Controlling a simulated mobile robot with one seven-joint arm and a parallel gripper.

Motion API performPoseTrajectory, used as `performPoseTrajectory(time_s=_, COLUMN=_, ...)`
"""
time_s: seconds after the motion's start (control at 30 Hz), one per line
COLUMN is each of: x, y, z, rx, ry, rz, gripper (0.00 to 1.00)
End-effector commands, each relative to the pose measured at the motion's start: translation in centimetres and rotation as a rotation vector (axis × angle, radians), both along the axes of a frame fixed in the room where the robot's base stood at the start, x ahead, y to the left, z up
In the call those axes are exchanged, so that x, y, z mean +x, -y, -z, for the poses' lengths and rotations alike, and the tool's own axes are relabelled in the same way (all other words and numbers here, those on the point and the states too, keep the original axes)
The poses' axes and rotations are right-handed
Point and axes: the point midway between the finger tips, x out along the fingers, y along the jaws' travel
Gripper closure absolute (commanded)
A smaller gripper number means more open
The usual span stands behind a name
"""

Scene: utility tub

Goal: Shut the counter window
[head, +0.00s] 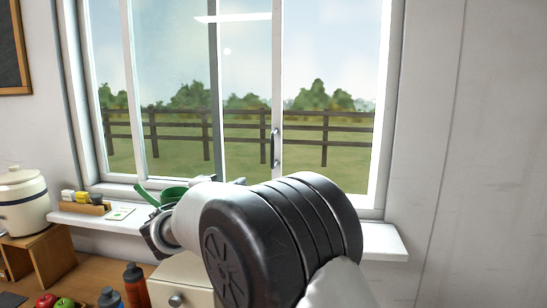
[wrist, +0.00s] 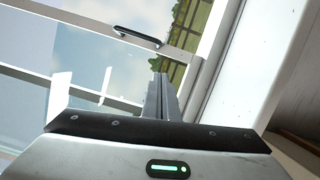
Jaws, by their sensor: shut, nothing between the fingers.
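The counter window (head: 278,60) has a white frame and upright sash bars, with a fence and field beyond. A metal bar handle (head: 276,147) is on an upright sash bar right of the middle; it also shows at the upper left in the wrist view (wrist: 137,37). Right of this bar a wide stretch looks clear, without glare, and seems open. My gripper (wrist: 160,78) is shut and empty, with its fingertips below and right of the handle in the wrist view, apart from it in the picture.
A white sill (head: 385,243) runs under the window. On its left are a small holder with colored items (head: 84,201), a card (head: 119,214) and a green thing (head: 170,195). Below are bottles (head: 135,284), apples (head: 55,302) and a white crock (head: 22,203). The right wall is bare.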

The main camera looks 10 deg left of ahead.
Motion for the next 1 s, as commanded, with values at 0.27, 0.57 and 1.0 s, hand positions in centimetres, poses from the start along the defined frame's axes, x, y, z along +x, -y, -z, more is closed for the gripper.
performPoseTrajectory(time_s=0.27, x=2.0, y=-1.2, z=-0.4, rx=-0.022, ry=0.028, rz=-0.027, gripper=1.0)
performPoseTrajectory(time_s=0.57, x=7.8, y=0.3, z=-0.7, rx=-0.021, ry=0.025, rz=-0.026, gripper=1.0)
performPoseTrajectory(time_s=1.0, x=9.7, y=4.2, z=-1.4, rx=-0.022, ry=0.025, rz=-0.028, gripper=1.0)
